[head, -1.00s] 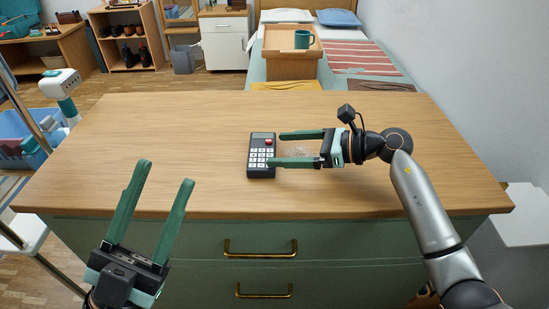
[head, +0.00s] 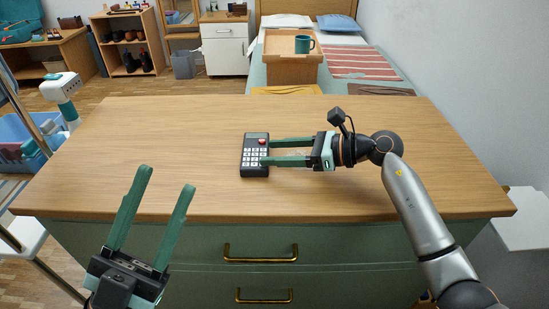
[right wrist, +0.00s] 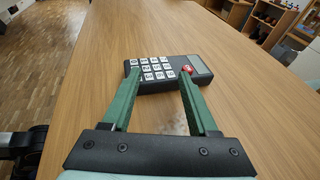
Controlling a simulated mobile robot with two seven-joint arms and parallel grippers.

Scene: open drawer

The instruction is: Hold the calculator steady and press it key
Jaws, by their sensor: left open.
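A dark calculator (head: 251,163) with white keys and a red key lies flat on the wooden top, left of my right gripper. It also shows in the right wrist view (right wrist: 155,84), just ahead of the fingertips. My right gripper (head: 267,152) is open, its two green fingers apart and level, tips at the calculator's right edge. In the right wrist view (right wrist: 159,76) one fingertip is by the red key and the other by the far end of the key rows. I cannot tell whether they touch. My left gripper (head: 168,178) is open and empty, in front of the dresser.
The wooden top (head: 350,190) is otherwise clear around the calculator. The green dresser below has a brass upper handle (head: 260,259) and a lower handle (head: 264,300), both drawers shut. A wall is at right.

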